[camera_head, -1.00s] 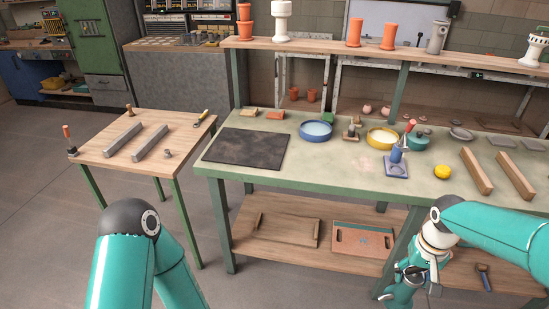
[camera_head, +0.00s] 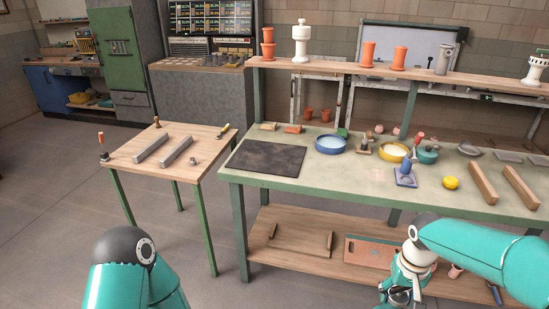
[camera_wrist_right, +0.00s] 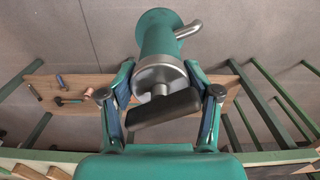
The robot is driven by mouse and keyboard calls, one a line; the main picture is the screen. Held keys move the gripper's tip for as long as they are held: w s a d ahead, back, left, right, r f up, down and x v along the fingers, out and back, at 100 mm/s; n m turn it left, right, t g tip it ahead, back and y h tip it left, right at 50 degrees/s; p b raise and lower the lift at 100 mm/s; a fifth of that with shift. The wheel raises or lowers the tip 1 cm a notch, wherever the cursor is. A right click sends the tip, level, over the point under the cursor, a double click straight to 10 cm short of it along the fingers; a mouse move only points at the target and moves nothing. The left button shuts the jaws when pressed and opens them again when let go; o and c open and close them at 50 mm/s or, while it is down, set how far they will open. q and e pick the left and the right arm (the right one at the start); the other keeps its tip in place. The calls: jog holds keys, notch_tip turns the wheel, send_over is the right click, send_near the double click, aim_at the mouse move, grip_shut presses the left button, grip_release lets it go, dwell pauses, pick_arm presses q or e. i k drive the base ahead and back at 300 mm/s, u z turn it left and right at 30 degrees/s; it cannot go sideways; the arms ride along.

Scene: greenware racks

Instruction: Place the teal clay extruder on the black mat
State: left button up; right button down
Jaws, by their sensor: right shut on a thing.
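The black mat (camera_head: 266,159) lies flat and bare at the left end of the long green workbench. My right gripper (camera_wrist_right: 160,88) is shut on the teal clay extruder (camera_wrist_right: 156,35). In the right wrist view the extruder shows a teal body, a grey metal spout and collar, and a dark bar between the fingers. In the head view my right gripper (camera_head: 394,292) is low at the bottom right, in front of the bench and below its top, well right of the mat; the extruder is hard to make out there. My left arm shows at the bottom left, but its gripper is out of view.
The bench top (camera_head: 330,176) is clear just right of the mat. Beyond stand a blue basin (camera_head: 331,145), a yellow basin (camera_head: 393,153), a yellow ball (camera_head: 450,183) and wooden bars (camera_head: 482,183). A side table (camera_head: 205,148) stands left. A lower shelf (camera_head: 290,262) holds boards.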

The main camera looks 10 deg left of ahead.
aim_at(256, 153)
jog(key=u, duration=0.9)
jog(key=i, duration=1)
jog(key=u, duration=0.15)
